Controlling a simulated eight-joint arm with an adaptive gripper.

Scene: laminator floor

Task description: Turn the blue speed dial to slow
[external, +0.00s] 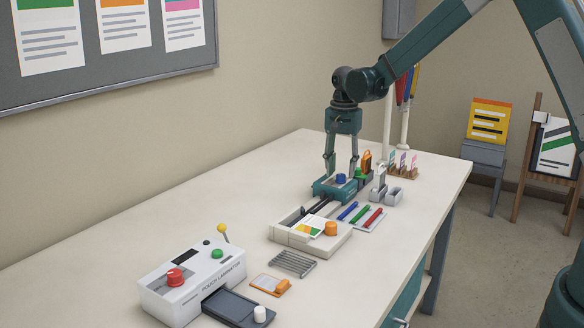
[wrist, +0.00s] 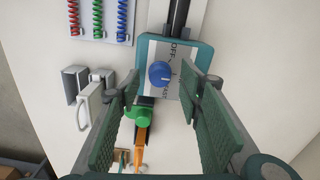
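The blue speed dial (external: 341,179) sits on a teal-edged unit with a pale face (external: 325,190) toward the far end of the table. In the wrist view the dial (wrist: 159,72) is round, with a short white mark on its lower right side, toward the "FAST" lettering; "OFF" is printed above it. A "slow" label is not readable. My gripper (external: 341,166) points down just above the unit, fingers spread. In the wrist view my gripper (wrist: 170,90) is open, with the dial between its fingertips and apart from them.
A green knob (wrist: 139,118) and an orange part (wrist: 140,147) are close by the dial. Grey holders (wrist: 88,88) and a rack of coloured coils (wrist: 98,18) stand beside the unit. A pouch laminator (external: 192,277) with a red knob is nearer the camera. The table's left side is clear.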

